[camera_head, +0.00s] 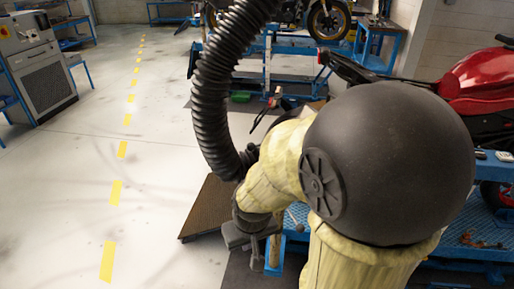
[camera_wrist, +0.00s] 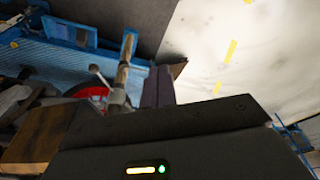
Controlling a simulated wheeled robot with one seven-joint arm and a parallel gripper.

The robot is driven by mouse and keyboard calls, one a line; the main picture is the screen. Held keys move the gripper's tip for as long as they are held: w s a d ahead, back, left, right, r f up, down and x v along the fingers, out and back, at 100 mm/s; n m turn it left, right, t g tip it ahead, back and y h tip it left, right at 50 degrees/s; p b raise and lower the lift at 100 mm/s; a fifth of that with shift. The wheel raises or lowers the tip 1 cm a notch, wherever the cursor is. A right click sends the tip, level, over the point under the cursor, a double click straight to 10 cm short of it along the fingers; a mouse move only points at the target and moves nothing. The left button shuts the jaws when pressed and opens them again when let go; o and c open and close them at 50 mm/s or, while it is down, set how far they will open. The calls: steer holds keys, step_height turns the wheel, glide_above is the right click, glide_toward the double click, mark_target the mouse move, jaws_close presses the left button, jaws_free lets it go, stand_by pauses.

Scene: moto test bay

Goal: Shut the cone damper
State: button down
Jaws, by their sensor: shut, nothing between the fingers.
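I cannot make out the cone damper with certainty. A black ribbed hose (camera_head: 210,110) hangs from the top of the head view, and its lower end meets or passes behind my yellow-sleeved arm. Any cone there is hidden. My gripper (camera_head: 257,262) points down at the lower middle, with the jaws closed and empty. In the wrist view its dark fingers (camera_wrist: 158,87) stand upright. I cannot tell whether that lever belongs to the damper.
A blue lift (camera_head: 470,240) with a red motorcycle (camera_head: 485,80) stands at the right, partly behind my arm. A brown ramp plate (camera_head: 210,207) lies on the floor left of my gripper. A grey machine (camera_head: 38,75) stands far left. The floor with yellow dashes (camera_head: 116,192) is clear.

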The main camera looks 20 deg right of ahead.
steer(key=w+d+r+m+t+h+p, duration=0.15)
steer(key=w+m+t+p, duration=0.35)
steer(key=w+m, duration=1.05)
steer(key=w+d+m+t+h+p, duration=0.2)
steer(key=w+d+m+h+p, duration=0.2)
steer(key=w+d+m+h, duration=0.5)
steer(key=shift+w+d+r+p, duration=0.35)
steer(key=shift+w+d, duration=0.4)
steer(key=shift+w, duration=0.45)
steer(key=shift+h, duration=0.25)
steer(key=w+a+f+p+x, duration=0.1)
steer(key=w+a+p+x, duration=0.1)
steer(key=p+x, duration=0.5)
steer(key=x, duration=0.5)
steer(key=shift+w+d, duration=0.25)
steer(key=shift+d, duration=0.05)
